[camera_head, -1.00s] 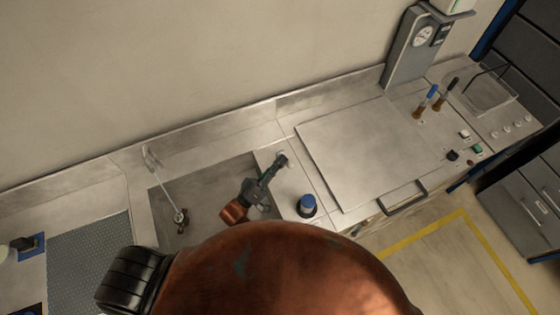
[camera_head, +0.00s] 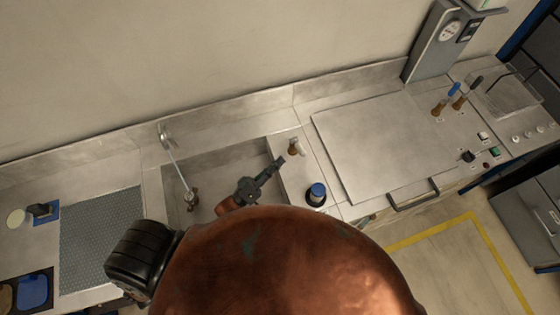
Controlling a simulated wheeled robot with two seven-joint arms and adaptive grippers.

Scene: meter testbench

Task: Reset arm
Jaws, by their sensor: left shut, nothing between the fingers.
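My left gripper (camera_head: 275,167) is shut and empty. It hangs over the right side of the sink basin (camera_head: 212,162), near its right edge. A small brass-coloured lever or knob with a pale top (camera_head: 294,147) stands on the steel counter just beyond the fingertips. A narrow gap shows between it and the gripper. My own copper-coloured arm link covers the bottom middle of the view and hides the near part of the bench. My right gripper is not in view.
A dark bottle with a blue cap (camera_head: 316,194) stands right of the gripper. A faucet (camera_head: 180,170) reaches over the basin. A flat steel lid (camera_head: 375,145) with a handle (camera_head: 414,195) lies to the right. Blue-handled and black-handled levers (camera_head: 446,98) stand beyond it.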

